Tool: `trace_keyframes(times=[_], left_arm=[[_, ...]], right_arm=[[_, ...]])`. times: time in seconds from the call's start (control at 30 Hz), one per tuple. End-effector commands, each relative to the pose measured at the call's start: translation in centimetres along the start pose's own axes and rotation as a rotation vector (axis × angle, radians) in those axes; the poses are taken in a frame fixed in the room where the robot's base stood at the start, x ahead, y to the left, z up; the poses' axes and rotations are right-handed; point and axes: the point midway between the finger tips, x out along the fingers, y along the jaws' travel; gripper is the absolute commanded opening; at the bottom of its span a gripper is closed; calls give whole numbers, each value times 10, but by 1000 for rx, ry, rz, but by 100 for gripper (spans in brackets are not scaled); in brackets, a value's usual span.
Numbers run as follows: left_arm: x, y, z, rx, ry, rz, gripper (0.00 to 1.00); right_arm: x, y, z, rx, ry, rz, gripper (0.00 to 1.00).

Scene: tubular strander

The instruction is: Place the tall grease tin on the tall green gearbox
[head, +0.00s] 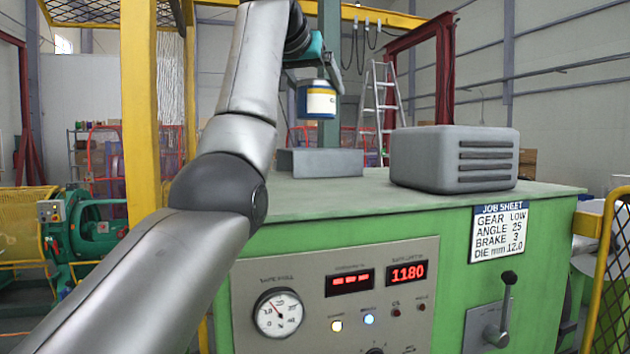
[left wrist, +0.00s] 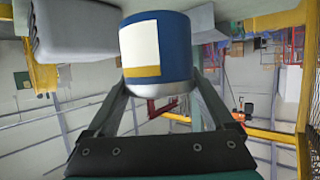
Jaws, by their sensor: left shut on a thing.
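The tall grease tin (head: 319,102) is blue with a cream and yellow label and a grey metal end. My left gripper (head: 318,85) is shut on it and holds it in the air, roughly upright. In the left wrist view the tin (left wrist: 156,48) sits between the two fingers (left wrist: 158,88). The green cabinet (head: 345,202), apparently the tall green gearbox, stands in front of me with a flat top. The tin is above the far part of that top, apart from it; its exact depth is unclear. My right gripper is not in view.
A grey block (head: 320,162) lies on the top below the tin. A grey slotted housing (head: 455,158) stands to its right. The top's near strip is clear. A yellow post (head: 140,110) rises at left, and a yellow guard (head: 610,260) stands at right.

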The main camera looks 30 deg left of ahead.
Motion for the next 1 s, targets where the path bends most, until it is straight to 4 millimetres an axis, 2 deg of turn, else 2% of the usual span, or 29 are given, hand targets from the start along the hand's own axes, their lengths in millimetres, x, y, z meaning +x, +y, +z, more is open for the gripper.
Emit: trace_keyframes(times=[0.03, 0.4, 0.5, 0.73, 1.0], left_arm=[[6, 0, 13, 0, 4, -1, 0], [34, 0, 81, 0, 3, -1, 0], [39, 0, 95, -1, 3, 0, 0], [45, 0, 109, -1, 3, 0, 0], [57, 0, 138, -1, 4, 0, 0]], right_arm=[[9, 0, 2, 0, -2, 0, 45], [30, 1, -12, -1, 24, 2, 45], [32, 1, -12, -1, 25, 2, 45], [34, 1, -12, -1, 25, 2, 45], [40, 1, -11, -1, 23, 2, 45]])
